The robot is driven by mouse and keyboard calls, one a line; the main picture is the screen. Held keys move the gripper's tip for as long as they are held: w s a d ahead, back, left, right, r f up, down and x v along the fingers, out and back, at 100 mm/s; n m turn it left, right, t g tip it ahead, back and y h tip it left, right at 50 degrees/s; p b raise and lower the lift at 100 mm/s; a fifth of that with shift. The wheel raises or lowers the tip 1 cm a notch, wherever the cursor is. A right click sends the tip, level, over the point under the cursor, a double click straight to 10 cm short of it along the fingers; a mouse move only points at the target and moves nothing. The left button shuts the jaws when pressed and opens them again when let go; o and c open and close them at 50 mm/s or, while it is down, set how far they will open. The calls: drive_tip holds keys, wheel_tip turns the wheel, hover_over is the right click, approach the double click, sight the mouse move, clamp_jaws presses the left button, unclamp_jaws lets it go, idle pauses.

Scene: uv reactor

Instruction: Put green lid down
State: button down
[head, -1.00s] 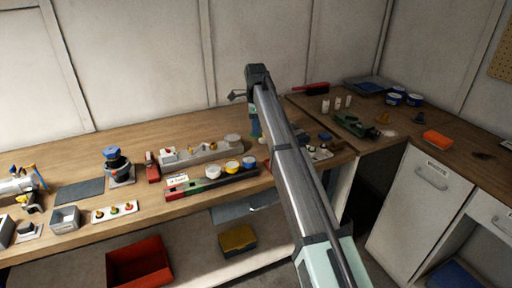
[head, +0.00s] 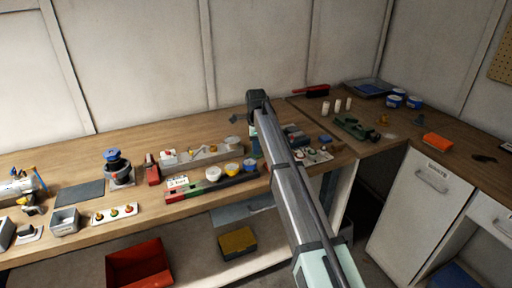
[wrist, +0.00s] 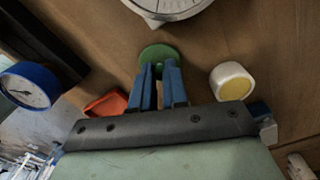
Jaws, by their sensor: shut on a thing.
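The green lid (wrist: 159,54) is a flat round disc in the wrist view, at the tips of my gripper's blue fingers. My gripper (wrist: 156,68) is shut on the lid and holds it close over or at the wooden bench top; I cannot tell whether the lid touches the wood. In the head view the lid is not clearly visible, and my arm covers much of the area around the gripper.
A white jar with a yellow top (wrist: 232,81) stands right of the lid. A blue-rimmed round thing (wrist: 30,86) is left, an orange-red object (wrist: 105,104) is near the fingers, and a round metal rim (wrist: 165,8) is above. Bare wood surrounds the lid.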

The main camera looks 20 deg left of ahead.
drive_tip(key=shift+f, duration=0.15)
drive_tip(key=c, duration=1.1)
unclamp_jaws()
drive_tip(key=shift+c, duration=0.2)
wheel_tip(320, 180, up, 12)
drive_tip(key=shift+r, duration=0.2)
